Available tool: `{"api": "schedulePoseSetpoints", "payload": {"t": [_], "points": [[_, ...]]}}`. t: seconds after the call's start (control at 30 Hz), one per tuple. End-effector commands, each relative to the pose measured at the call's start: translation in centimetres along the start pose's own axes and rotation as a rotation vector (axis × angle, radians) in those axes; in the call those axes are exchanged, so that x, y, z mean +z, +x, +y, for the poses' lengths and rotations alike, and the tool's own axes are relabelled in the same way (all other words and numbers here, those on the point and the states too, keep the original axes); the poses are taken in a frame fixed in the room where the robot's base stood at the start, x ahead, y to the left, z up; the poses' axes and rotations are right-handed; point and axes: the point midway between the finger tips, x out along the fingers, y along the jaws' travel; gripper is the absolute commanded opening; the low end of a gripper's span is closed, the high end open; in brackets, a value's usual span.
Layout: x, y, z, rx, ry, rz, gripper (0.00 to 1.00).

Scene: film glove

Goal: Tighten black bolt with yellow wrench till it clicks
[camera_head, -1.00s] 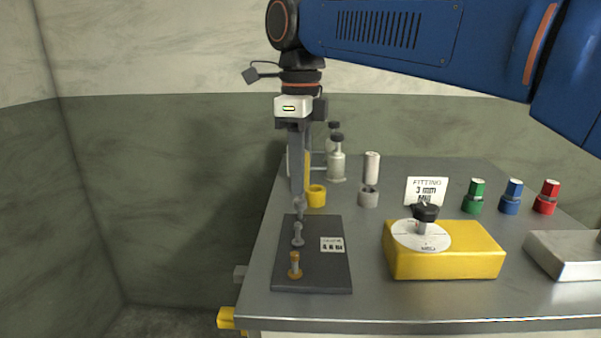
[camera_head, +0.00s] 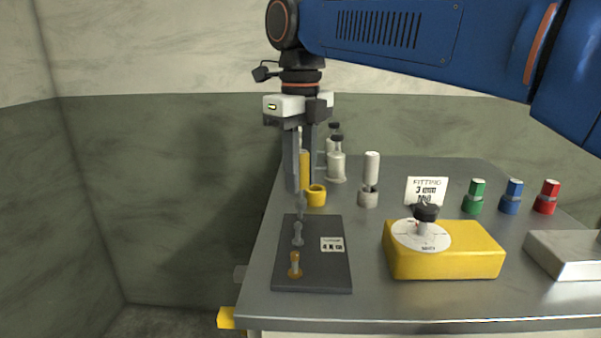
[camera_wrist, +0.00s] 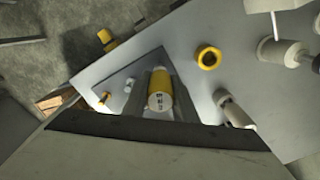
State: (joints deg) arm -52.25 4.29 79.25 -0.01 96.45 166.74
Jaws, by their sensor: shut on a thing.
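My gripper (camera_head: 300,183) points straight down over the far end of a dark plate and is shut on the yellow wrench (camera_head: 304,168). In the wrist view the wrench (camera_wrist: 161,82) shows its yellow handle and white labelled cap between the fingers. Below the fingers a grey tip (camera_head: 300,206) reaches down to the far part of the dark plate (camera_head: 315,270). The black bolt cannot be made out; whether the tip sits on it is hidden. A grey bolt (camera_head: 298,236) and an orange bolt (camera_head: 295,265) stand upright nearer on the plate.
An empty yellow ring holder (camera_head: 317,196) stands right of the gripper, beside a white tool (camera_head: 371,168) in a grey holder. A yellow box (camera_head: 465,260) with dial and black knob is at right. Green, blue and red pieces stand behind it, near a metal tray (camera_head: 565,260).

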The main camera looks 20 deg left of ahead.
Motion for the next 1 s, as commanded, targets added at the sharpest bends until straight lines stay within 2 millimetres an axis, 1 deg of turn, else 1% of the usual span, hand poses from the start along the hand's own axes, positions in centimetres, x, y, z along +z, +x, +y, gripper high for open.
{"api": "schedulePoseSetpoints", "payload": {"t": [0.57,1.0], "points": [[0.0,0.1,0.0,0.0,0.018,0.002,0.0],[0.0,-1.3,0.0,0.0,0.018,0.0,0.0]]}}
